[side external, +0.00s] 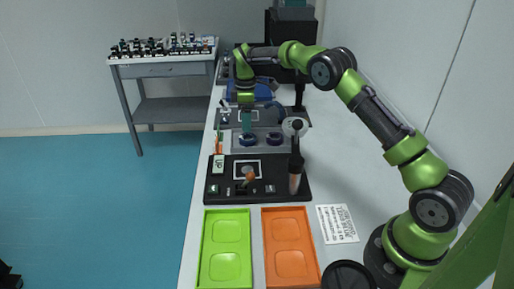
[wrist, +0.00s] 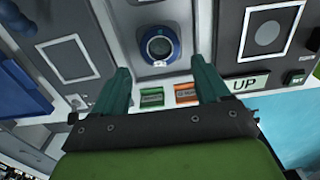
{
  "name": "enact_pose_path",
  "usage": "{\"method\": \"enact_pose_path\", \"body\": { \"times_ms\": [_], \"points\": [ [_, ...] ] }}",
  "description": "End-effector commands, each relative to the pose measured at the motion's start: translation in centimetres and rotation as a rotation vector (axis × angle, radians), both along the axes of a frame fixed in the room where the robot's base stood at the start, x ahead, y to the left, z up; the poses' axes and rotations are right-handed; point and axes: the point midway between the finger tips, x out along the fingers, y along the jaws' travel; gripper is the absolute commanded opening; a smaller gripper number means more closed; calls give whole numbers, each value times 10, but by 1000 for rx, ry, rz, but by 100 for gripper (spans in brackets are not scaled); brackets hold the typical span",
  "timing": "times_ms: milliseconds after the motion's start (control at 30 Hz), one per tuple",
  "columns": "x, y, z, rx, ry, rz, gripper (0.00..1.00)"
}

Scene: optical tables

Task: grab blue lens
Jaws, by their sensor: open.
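A round lens with a blue rim and dark centre (wrist: 160,45) sits on a grey plate in the wrist view, beyond the fingertips and between their lines. In the side view two dark blue ring-shaped pieces sit on the grey plate, a left one (side external: 247,140) and a right one (side external: 275,139). I cannot tell which one the wrist view shows. My gripper (side external: 246,122) points down above the plate, close to the left piece. In the wrist view my gripper (wrist: 160,74) is open, with its two teal fingers spread and nothing between them.
A black board (side external: 230,195) with small parts and an upright post stands in front of the plate. A green tray (side external: 205,245) and an orange tray (side external: 268,245) lie nearer the camera. An UP label (wrist: 245,83) is right of the fingers.

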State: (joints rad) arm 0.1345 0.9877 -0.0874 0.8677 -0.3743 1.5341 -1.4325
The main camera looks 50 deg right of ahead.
Motion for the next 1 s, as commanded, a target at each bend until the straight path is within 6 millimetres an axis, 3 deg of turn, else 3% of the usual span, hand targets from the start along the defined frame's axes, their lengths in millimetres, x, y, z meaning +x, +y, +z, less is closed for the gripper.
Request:
{"method": "enact_pose_path", "body": {
  "times_ms": [267, 500, 833, 1000],
  "points": [
    [-1, 0, -23, 1, 2, -1, 75],
    [-3, -1, -58, 1, 1, -1, 75],
    [-2, -1, -66, 1, -1, -1, 75],
    [-2, -1, -65, 1, -1, 0, 49]
  ]
}}
